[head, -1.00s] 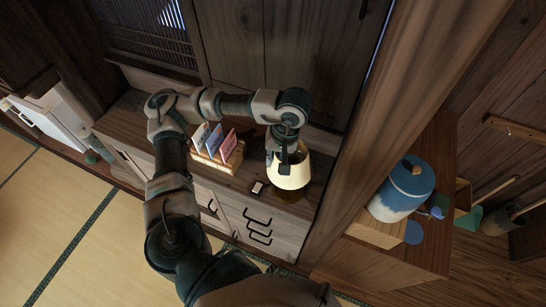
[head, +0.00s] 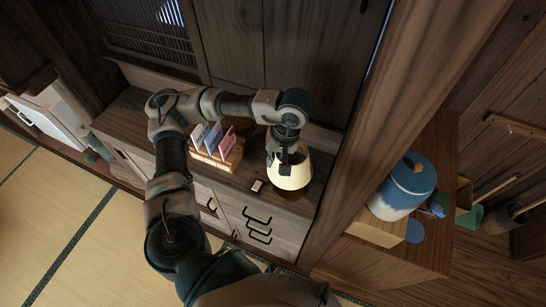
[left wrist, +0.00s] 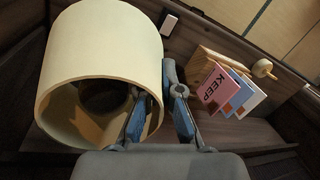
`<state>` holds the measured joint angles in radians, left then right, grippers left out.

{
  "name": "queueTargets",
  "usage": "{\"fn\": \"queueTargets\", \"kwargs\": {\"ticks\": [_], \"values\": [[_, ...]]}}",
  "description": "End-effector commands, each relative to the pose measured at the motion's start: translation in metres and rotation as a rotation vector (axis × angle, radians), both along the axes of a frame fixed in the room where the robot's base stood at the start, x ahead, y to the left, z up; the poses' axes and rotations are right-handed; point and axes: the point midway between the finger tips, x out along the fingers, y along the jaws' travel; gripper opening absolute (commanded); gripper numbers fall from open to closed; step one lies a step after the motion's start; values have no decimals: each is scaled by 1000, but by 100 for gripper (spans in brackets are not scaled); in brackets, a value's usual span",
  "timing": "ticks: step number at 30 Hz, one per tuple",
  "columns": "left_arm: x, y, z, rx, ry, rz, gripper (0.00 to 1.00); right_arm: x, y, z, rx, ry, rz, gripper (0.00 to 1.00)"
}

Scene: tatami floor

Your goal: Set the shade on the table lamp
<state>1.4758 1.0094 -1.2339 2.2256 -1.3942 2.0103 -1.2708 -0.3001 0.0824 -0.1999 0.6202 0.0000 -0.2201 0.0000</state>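The cream lampshade (head: 290,174) is at the right end of the wooden cabinet in the head view. It fills the upper left of the left wrist view (left wrist: 105,45), with its round opening facing the camera. My left gripper (head: 289,155) is over the shade's near side. In the left wrist view, its blue-padded fingers (left wrist: 158,100) are on either side of the shade's wall, closed on the rim. A dark brown round lamp base (head: 292,194) shows just below the shade; the rest is hidden. I cannot tell whether the shade rests on it. My right gripper is out of view.
A wooden holder (head: 222,161) with colored cards stands left of the shade on the cabinet. A small pale block (head: 257,186) lies between them. A wooden post (head: 408,110) rises close on the right. Beyond it stands a blue and white jar (head: 404,187).

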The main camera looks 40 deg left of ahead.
Motion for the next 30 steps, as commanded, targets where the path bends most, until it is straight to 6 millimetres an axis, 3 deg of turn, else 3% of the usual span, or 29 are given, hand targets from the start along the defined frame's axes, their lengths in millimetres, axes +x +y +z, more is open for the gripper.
{"fn": "queueTargets", "kwargs": {"ticks": [25, 30], "values": [[0, -3, -11, 0, 0, 0, 0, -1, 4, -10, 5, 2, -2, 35], [0, -2, -11, 0, 0, 0, 35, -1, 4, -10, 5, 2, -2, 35]]}}
